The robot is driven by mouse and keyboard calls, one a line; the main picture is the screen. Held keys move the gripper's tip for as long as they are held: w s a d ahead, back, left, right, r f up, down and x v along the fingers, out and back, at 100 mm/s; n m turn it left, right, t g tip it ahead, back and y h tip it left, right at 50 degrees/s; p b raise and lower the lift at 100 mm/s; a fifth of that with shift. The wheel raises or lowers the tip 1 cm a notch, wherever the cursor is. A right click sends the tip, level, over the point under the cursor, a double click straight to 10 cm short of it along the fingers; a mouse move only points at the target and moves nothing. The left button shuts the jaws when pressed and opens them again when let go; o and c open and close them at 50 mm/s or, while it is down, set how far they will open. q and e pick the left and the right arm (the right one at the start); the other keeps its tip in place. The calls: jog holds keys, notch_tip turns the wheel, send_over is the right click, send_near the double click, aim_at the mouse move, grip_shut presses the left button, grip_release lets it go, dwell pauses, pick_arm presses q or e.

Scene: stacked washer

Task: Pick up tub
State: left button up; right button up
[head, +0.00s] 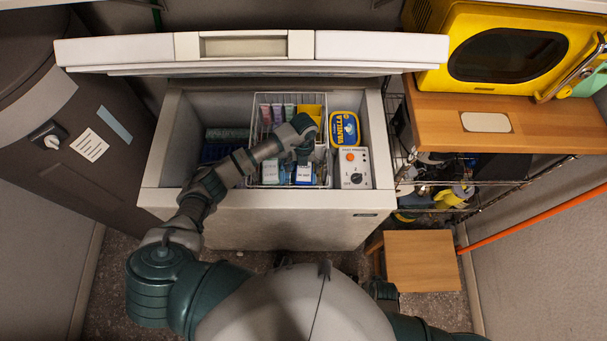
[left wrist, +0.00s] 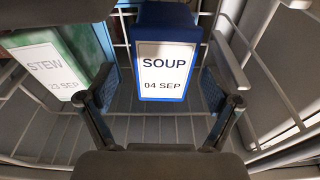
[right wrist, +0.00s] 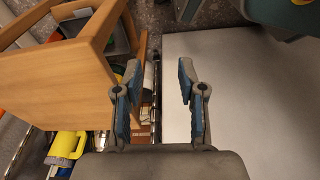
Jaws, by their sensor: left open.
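A blue tub (left wrist: 165,52) labelled "SOUP 04 SEP" stands in the wire basket (head: 252,105) inside the open chest freezer. In the head view it shows as a blue box with a white label (head: 305,174) just below my left gripper (head: 300,146). In the left wrist view my left gripper (left wrist: 154,92) is open, its fingers on either side of the lower part of the tub; contact cannot be told. A green tub (left wrist: 45,65) labelled "STEW" is to the left. A yellow and blue vanilla tub (head: 345,129) sits outside the basket. My right gripper (right wrist: 158,85) is open and empty.
The freezer (head: 290,220) has its lid (head: 380,48) raised at the back. A white control box (head: 354,168) sits right of the basket. A wooden stool (head: 422,262) and wire shelving (head: 470,175) stand right. The freezer's left side has some free room.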

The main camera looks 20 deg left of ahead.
pick_arm(q)
jog(key=shift+s+d+f, duration=0.15)
jog(key=shift+s+f, duration=0.05)
jog(key=shift+f, duration=0.6)
jog(key=shift+d+f, duration=0.1)
jog(key=shift+f, duration=0.1)
jog(key=shift+d+r, duration=0.1)
jog(key=shift+a+f, duration=0.2)
jog(key=shift+f, duration=0.1)
jog(key=shift+d, duration=0.1)
jog(key=c, duration=1.5)
jog(key=shift+r, duration=0.1)
